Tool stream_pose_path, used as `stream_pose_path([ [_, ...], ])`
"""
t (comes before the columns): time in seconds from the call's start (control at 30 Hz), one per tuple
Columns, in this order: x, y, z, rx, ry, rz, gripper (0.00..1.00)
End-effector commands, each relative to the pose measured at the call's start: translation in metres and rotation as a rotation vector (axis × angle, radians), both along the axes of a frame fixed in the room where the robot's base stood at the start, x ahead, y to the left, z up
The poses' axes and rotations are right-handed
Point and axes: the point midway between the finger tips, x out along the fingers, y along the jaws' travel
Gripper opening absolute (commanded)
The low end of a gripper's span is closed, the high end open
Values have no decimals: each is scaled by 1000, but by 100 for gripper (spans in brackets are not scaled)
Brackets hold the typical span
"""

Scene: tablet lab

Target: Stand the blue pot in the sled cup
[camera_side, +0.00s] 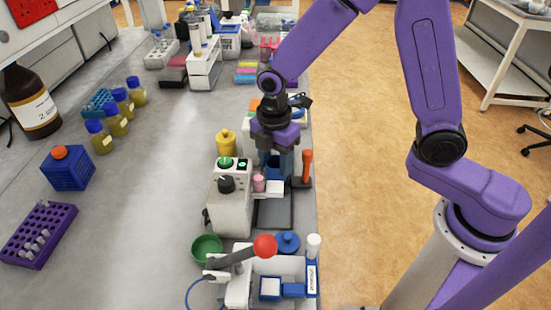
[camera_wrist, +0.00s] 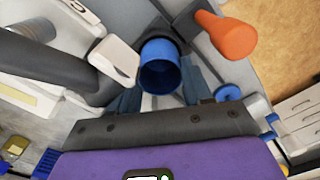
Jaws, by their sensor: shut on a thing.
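The blue pot (camera_wrist: 160,72) shows in the wrist view as a round, open-topped cup between the fingers of my gripper (camera_wrist: 160,92). In the side view my gripper (camera_side: 274,160) points down beside the white machine, shut on the pot, which is mostly hidden by the fingers. A dark holder (camera_wrist: 158,30) lies just beyond the pot in the wrist view, close to an orange handle (camera_wrist: 232,38). I cannot tell for sure whether it is the sled cup, nor whether the pot touches it.
The white machine (camera_side: 230,205) with green buttons stands directly left of my gripper. The orange handle (camera_side: 307,165) rises close on the right. The left bench is partly clear.

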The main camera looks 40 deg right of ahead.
Motion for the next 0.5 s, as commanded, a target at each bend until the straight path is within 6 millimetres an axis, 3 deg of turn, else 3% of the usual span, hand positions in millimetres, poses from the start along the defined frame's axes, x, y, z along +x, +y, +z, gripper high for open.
stream_pose_path([
  [0.5,-2,-1,-5,-5,9,1,21],
])
